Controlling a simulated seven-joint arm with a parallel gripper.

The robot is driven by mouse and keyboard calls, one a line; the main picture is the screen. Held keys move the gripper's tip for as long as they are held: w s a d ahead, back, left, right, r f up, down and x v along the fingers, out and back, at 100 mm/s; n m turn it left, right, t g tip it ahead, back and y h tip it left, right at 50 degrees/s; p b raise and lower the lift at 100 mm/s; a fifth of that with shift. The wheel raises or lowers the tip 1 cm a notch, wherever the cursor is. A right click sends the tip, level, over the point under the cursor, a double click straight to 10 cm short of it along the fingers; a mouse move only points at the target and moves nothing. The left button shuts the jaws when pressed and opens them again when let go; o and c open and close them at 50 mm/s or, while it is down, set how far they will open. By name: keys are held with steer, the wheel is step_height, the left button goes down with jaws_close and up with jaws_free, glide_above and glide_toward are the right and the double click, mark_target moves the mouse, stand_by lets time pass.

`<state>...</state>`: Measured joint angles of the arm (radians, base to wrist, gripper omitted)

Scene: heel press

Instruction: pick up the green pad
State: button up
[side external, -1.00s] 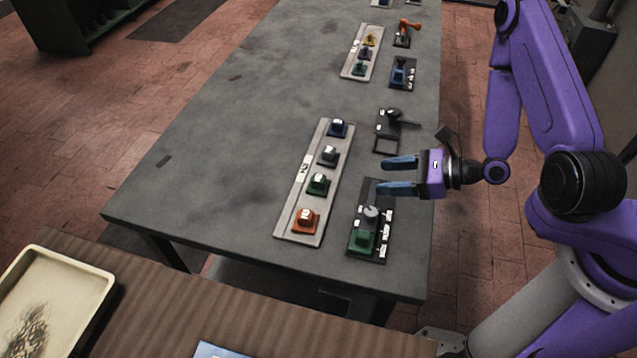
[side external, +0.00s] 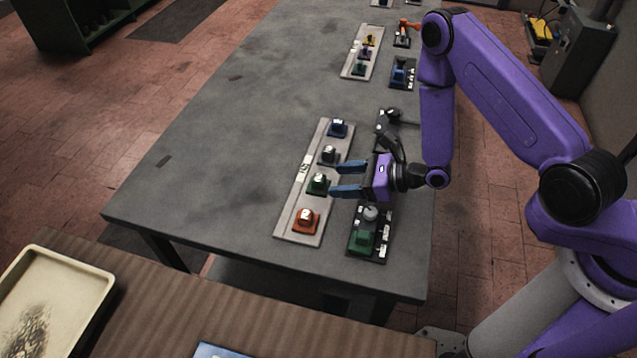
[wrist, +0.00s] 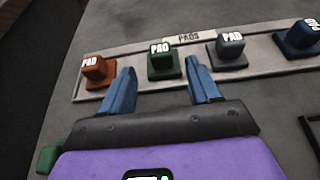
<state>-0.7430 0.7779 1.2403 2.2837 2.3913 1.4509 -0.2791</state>
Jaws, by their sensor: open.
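The green pad (side external: 318,184) stands on a grey pad board (side external: 284,233), between an orange pad (side external: 306,220) and a grey pad (side external: 328,154). In the wrist view the green pad (wrist: 163,62) shows a white "PAD" label and lies just beyond my fingertips, between their lines. My gripper (side external: 340,179) is open and empty. Its blue fingers point at the green pad from the right in the side view. In the wrist view my gripper (wrist: 161,75) has one finger to each side of the pad, and the fingers do not appear to touch it.
The orange pad (wrist: 97,68), grey pad (wrist: 228,47) and dark blue pad (wrist: 297,36) share the board. A dark board (side external: 356,257) with a green block (side external: 361,241) lies right of it. The table (side external: 230,150) left of the pads is clear.

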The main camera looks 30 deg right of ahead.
mark_target(325, 180)
steer(key=shift+x, duration=2.85)
steer(key=shift+w+r, duration=0.1)
steer(key=c, duration=0.7)
